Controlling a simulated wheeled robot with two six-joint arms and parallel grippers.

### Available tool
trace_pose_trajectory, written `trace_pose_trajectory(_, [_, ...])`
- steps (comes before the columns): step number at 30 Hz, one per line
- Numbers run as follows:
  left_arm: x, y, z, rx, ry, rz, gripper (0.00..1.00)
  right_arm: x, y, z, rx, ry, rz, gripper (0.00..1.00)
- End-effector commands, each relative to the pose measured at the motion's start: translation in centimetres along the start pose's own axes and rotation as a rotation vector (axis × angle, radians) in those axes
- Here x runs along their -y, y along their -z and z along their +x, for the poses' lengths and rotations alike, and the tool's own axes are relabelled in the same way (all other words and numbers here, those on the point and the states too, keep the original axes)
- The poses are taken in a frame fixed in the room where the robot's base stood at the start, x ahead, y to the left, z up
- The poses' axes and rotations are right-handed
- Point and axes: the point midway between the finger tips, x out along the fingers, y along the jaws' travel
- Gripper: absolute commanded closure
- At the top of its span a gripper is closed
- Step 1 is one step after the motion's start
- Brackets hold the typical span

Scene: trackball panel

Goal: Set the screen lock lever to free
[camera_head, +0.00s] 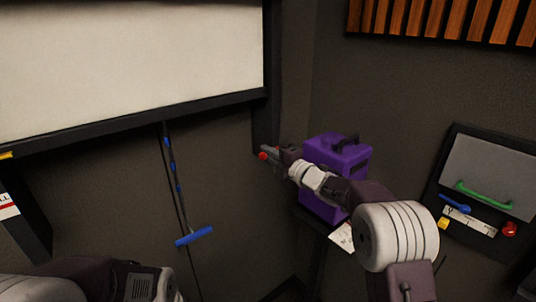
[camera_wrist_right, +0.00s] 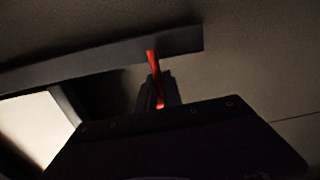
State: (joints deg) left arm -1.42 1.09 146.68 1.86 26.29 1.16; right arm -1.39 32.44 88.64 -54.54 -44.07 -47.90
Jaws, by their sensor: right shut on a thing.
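A red lever (camera_wrist_right: 153,65) stands out from a dark bar (camera_wrist_right: 110,60) in the right wrist view. In the head view only its red end (camera_head: 263,156) shows, at the tip of my right gripper (camera_head: 270,153), beside the dark screen frame. My right gripper, also in the right wrist view (camera_wrist_right: 158,92), is shut on the lever, with red showing between its fingers. The lever's marked positions cannot be read. My left arm shows at the bottom left of the head view, but its gripper is out of view.
A large pale screen (camera_head: 130,65) fills the upper left. A purple case (camera_head: 338,160) stands close behind my right arm. A panel (camera_head: 490,175) with a green handle is at the right.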

Motion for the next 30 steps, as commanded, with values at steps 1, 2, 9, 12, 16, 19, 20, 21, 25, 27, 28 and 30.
trace_pose_trajectory(1, [0.0,0.0,0.0,0.000,0.000,0.000,0.64,0.2,0.2,0.0,-0.005,0.004,0.001,1.00])
trace_pose_trajectory(2, [0.0,0.0,0.0,0.000,0.000,0.000,0.64,0.2,0.2,0.0,-0.005,0.004,0.001,1.00])
trace_pose_trajectory(9, [0.0,0.0,0.0,0.000,0.000,0.000,0.64,0.3,0.2,0.1,-0.005,0.005,0.001,1.00])
trace_pose_trajectory(12, [0.0,0.0,0.0,0.000,0.000,0.000,0.64,0.3,0.2,0.1,-0.006,0.005,0.001,1.00])
trace_pose_trajectory(16, [0.0,0.0,0.0,0.000,0.000,0.000,0.64,0.3,0.2,0.1,-0.006,0.005,0.001,1.00])
trace_pose_trajectory(19, [0.0,0.0,0.0,0.000,0.000,0.000,0.64,0.3,0.3,0.1,-0.006,0.006,0.001,1.00])
trace_pose_trajectory(20, [0.0,0.0,0.0,0.000,0.000,0.000,0.64,0.3,0.3,0.1,-0.006,0.006,0.001,1.00])
trace_pose_trajectory(21, [0.0,0.0,0.0,0.000,0.000,0.000,0.64,0.3,0.3,0.1,-0.006,0.006,0.001,1.00])
trace_pose_trajectory(25, [0.0,0.0,0.0,0.000,0.000,0.000,0.64,0.4,0.3,0.1,-0.006,0.006,0.001,1.00])
trace_pose_trajectory(27, [0.0,0.0,0.1,0.000,0.000,0.000,0.64,0.4,0.3,0.1,-0.006,0.006,-0.001,1.00])
trace_pose_trajectory(28, [0.0,0.0,0.4,0.000,0.000,0.000,0.64,0.6,0.3,0.1,-0.006,0.006,-0.007,1.00])
trace_pose_trajectory(30, [0.0,-0.2,1.7,0.000,0.000,0.000,0.64,1.3,0.3,0.1,-0.006,0.005,-0.045,1.00])
